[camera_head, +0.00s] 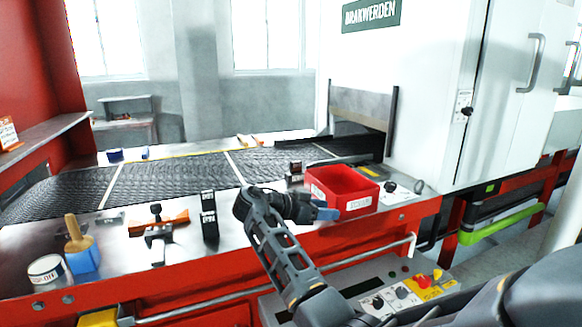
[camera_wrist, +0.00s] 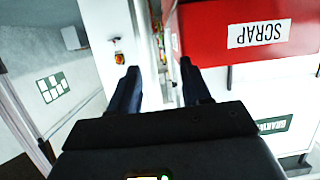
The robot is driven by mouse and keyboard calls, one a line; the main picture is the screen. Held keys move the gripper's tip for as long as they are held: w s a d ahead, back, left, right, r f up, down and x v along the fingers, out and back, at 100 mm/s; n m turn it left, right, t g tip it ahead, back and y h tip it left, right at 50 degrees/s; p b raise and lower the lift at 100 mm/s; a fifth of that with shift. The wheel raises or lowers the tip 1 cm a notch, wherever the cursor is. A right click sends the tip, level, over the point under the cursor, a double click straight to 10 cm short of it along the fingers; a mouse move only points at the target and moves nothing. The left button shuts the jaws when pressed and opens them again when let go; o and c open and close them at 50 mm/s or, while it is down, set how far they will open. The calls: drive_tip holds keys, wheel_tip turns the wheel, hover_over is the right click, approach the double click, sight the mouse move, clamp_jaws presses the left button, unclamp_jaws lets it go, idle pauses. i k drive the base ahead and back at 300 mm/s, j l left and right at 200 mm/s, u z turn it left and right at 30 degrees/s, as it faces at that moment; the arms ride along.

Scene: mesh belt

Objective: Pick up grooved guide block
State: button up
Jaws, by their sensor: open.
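My gripper (camera_head: 322,212) is at the front of the red bin, above the near edge of the table, pointing right. In the wrist view my gripper (camera_wrist: 158,82) has its two dark fingers spread apart with nothing between them. A black upright block (camera_head: 209,215) with pale markings stands on the metal table left of my arm. A smaller dark block (camera_head: 295,171) sits beyond my wrist, by the bin's left back corner. I cannot tell for certain which of these is the grooved guide block; no groove is clear at this size.
The red bin (camera_head: 345,185) reads SCRAP in the wrist view (camera_wrist: 240,35). Left on the table are an orange-and-dark clamp-like tool (camera_head: 158,228), a wooden-handled blue item (camera_head: 82,255) and a white roll (camera_head: 46,269). The dark mesh belt (camera_head: 170,180) runs behind.

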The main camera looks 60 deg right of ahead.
sight(296, 166)
drive_tip(key=i+l, duration=0.9)
drive_tip(key=l, duration=0.25)
